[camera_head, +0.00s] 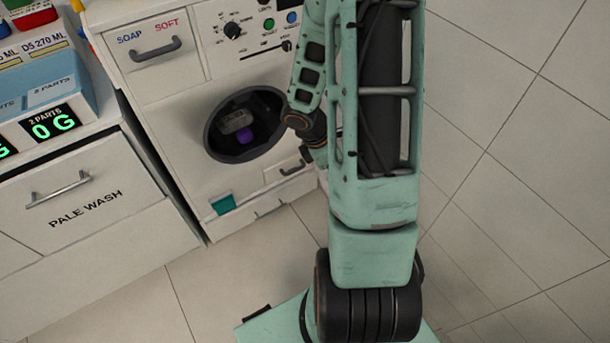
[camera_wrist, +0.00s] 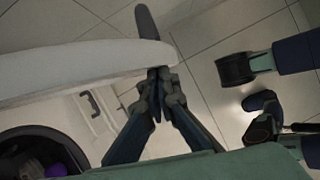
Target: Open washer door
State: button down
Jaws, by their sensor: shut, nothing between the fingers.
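The washer (camera_head: 172,120) is white and stands at the upper left in the head view. Its round dark opening (camera_head: 210,137) is uncovered, with a grey item (camera_head: 236,121) and a purple item (camera_head: 246,135) inside. The opening also shows at the lower left of the wrist view (camera_wrist: 22,140). The washer door (camera_wrist: 75,68) is a pale curved panel seen nearly edge-on, swung out from the opening, with a grey handle (camera_wrist: 146,22) near its free end. My gripper (camera_wrist: 158,76) is shut and empty, its tips at the door's inner side near that end; contact is unclear. My arm hides the door in the head view.
A pale cabinet with a "PALE WASH" drawer (camera_head: 85,207) stands left of the washer, with blue dispensers (camera_head: 50,88) on top. A soap drawer (camera_head: 152,50) and knob (camera_head: 232,31) are above the opening. Tiled floor (camera_head: 510,190) at right is clear.

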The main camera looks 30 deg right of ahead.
jog(key=d+n+t, duration=0.1)
jog(key=d+n, duration=0.3)
jog(key=d, duration=0.9)
jog(key=shift+s+t+p, duration=0.3)
jog(key=shift+s+p, duration=0.1)
jog(key=shift+d+r, duration=0.1)
jog(key=shift+r, duration=0.05)
